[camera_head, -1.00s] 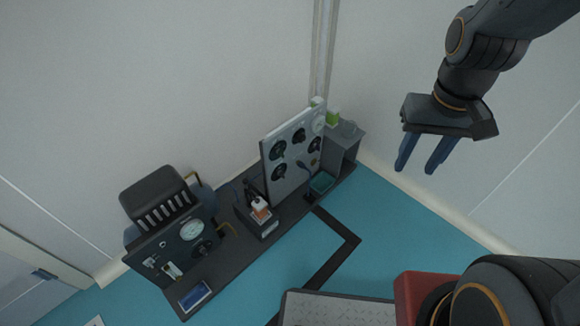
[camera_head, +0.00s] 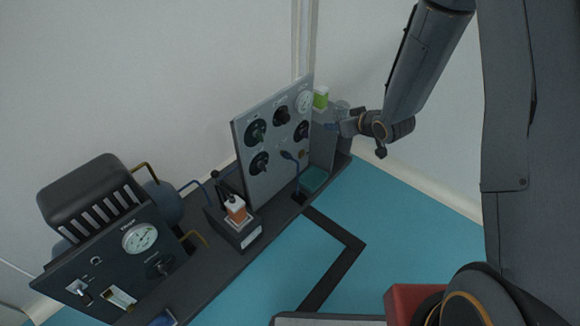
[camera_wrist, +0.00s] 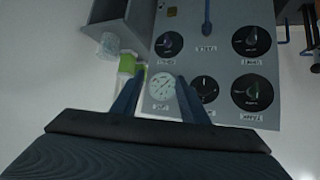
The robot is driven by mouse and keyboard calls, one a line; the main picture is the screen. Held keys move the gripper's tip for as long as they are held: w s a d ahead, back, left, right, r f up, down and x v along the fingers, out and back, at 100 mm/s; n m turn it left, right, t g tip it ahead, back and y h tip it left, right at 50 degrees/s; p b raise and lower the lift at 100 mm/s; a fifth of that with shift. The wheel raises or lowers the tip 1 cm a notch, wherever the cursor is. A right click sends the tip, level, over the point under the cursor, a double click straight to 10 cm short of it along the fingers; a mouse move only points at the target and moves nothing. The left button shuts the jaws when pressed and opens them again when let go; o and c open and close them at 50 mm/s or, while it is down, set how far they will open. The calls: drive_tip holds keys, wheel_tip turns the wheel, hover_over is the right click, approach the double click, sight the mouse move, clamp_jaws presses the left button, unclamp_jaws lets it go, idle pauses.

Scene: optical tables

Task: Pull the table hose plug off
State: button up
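A dark blue plug (camera_head: 287,155) sits on the lower front of the grey upright panel (camera_head: 245,150), with a dark hose running down from it toward a teal-topped box (camera_head: 314,179). It also shows in the wrist view as a blue stem (camera_wrist: 207,18) at the top edge, partly cut off. My gripper (camera_head: 331,127) is by the panel's right edge, to the right of the plug and apart from it. In the wrist view my gripper (camera_wrist: 161,76) is open and empty, its two blue fingers spread before the panel's white gauge.
The panel carries several black knobs (camera_head: 255,131) and a white gauge (camera_head: 304,101). A green-labelled container (camera_head: 320,97) and a glass jar (camera_head: 342,108) stand behind. Left are an orange-white item (camera_head: 235,208) and a dark gauge box (camera_head: 110,262).

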drive_tip(key=w+a+f+n+t+y+b, duration=0.1)
drive_tip(key=a+f+y+b, duration=0.15)
drive_tip(key=f, duration=0.35)
drive_tip(key=w+a+f+y+b, duration=0.1)
drive_tip(key=w+a+f+b, duration=0.1)
drive_tip(key=a+f+b, duration=0.3)
drive_tip(key=n+y+b, duration=0.1)
drive_tip(key=y+b, duration=0.5)
drive_tip(key=b, duration=0.1)
approach(290, 157)
drive_tip(key=x, duration=0.4)
drive_tip(key=b+x, duration=0.3)
drive_tip(key=x, duration=0.3)
drive_tip(key=shift+w+a, duration=0.15)
drive_tip(key=shift+c, duration=0.2)
clamp_jaws()
